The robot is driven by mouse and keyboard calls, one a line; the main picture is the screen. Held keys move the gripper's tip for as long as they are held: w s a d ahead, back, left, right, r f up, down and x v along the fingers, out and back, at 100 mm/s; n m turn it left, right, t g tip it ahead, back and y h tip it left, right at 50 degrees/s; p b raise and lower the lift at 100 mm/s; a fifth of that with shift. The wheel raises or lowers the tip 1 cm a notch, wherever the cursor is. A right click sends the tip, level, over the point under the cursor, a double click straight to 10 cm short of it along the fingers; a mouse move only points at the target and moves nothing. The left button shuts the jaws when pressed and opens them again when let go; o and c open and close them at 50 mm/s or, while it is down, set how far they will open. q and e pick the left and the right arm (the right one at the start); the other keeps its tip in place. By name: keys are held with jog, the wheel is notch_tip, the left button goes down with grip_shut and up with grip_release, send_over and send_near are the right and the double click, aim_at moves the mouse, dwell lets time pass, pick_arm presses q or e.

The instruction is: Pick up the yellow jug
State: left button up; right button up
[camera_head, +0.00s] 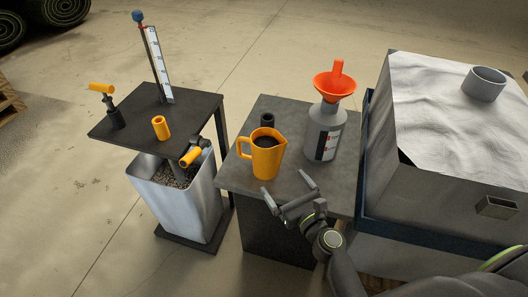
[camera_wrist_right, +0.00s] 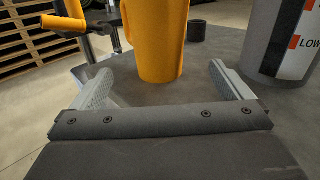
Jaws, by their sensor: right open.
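The yellow jug (camera_head: 264,158) stands upright on the dark grey table (camera_head: 232,178), with dark contents inside and its handle toward the left. In the right wrist view the jug (camera_wrist_right: 160,45) rises just beyond the open jaws, roughly centred between the fingers, its top cut off. My right gripper (camera_head: 287,192) is open and empty, in front of the jug near the table's front edge. Its two fingers also show in the right wrist view (camera_wrist_right: 160,85), one on each side. A gap of table shows between gripper and jug. My left gripper is not in view.
A grey bottle (camera_head: 325,128) with an orange funnel (camera_head: 335,84) stands right of the jug, and a small black cup (camera_head: 267,120) stands behind it. A covered grey box (camera_head: 425,190) blocks the right. A black stand with a metal bin (camera_head: 178,205) is at left.

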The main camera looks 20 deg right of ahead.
aim_at(273, 168)
jog(key=w, duration=0.3)
jog(key=w+a, duration=0.1)
jog(key=w, duration=0.2)
jog(key=shift+w+a, duration=0.3)
jog(key=shift+w, duration=0.7)
jog(key=shift+w+a, duration=0.25)
jog(key=shift+w, duration=0.6)
jog(key=shift+w+a, duration=0.2)
jog(key=shift+w, duration=0.7)
jog(key=shift+r, duration=0.1)
jog(key=c, duration=1.3)
